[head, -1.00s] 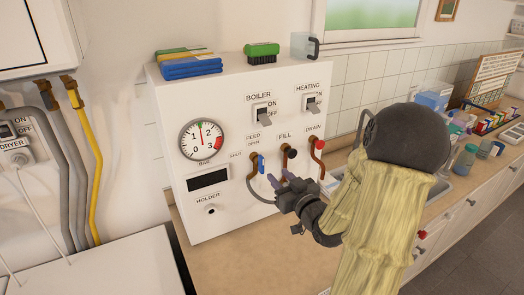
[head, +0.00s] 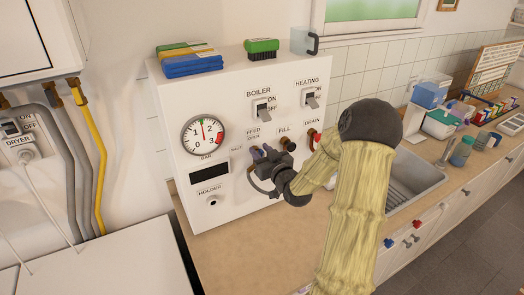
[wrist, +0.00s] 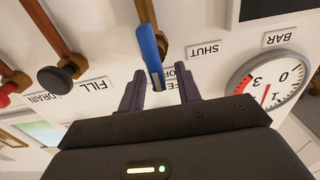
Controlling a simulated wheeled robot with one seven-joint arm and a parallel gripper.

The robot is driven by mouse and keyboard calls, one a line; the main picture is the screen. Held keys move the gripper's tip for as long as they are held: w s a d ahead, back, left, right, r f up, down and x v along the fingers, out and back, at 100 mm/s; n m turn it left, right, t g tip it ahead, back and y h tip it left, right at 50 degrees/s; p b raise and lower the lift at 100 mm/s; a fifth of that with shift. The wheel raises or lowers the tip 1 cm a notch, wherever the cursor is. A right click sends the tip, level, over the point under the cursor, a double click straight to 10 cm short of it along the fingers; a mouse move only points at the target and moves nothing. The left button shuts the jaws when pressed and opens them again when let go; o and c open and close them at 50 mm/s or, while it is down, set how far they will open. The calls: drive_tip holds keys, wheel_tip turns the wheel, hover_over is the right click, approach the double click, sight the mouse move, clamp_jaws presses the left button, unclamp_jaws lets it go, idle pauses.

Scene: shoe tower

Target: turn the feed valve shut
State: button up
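The feed valve has a blue lever (wrist: 152,60) on a brown pipe, under the FEED label on the white boiler panel (head: 234,88). In the wrist view, which shows the panel upside down, the lever points at the partly hidden FEED OPEN label; the SHUT label (wrist: 204,50) is off to one side. My gripper (wrist: 161,90) is open, with its two dark fingers on either side of the lever's tip. A gap shows on the right; contact on the left cannot be told. In the head view my gripper (head: 263,152) mostly hides the lever.
The FILL valve's black knob (wrist: 54,80) and the DRAIN valve's red knob (head: 316,138) are close beside the feed valve. The pressure gauge (head: 203,135) is to its left in the head view. BOILER (head: 263,112) and HEATING (head: 312,98) switches are above. Bare worktop (head: 240,240) lies below.

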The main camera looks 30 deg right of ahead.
clamp_jaws()
